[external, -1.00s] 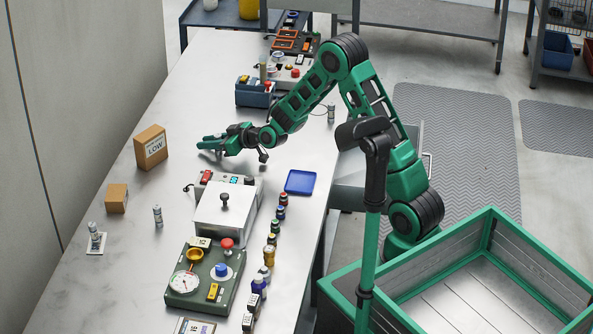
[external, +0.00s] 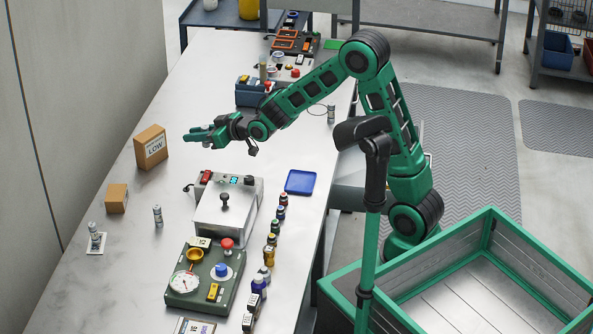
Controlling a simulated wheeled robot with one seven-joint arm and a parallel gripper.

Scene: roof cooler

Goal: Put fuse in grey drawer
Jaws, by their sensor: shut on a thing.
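My gripper (external: 192,137) is above the far-left part of the workbench, to the right of the box marked LOW. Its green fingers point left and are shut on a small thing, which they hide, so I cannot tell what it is. Small grey cylinders that look like fuses stand on the bench: one (external: 157,215) left of the press-like device, one (external: 95,236) on a white plate, and one (external: 331,113) near the right edge. A grey drawer-like part (external: 349,189) juts out at the bench's right side, partly behind my arm.
The LOW box (external: 151,147) and a smaller box (external: 116,198) stand at the left. A lidded device (external: 224,212), a green gauge panel (external: 203,279), a row of small bottles (external: 273,240) and a blue tray (external: 300,182) fill the front middle. Bench between boxes and device is mostly clear.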

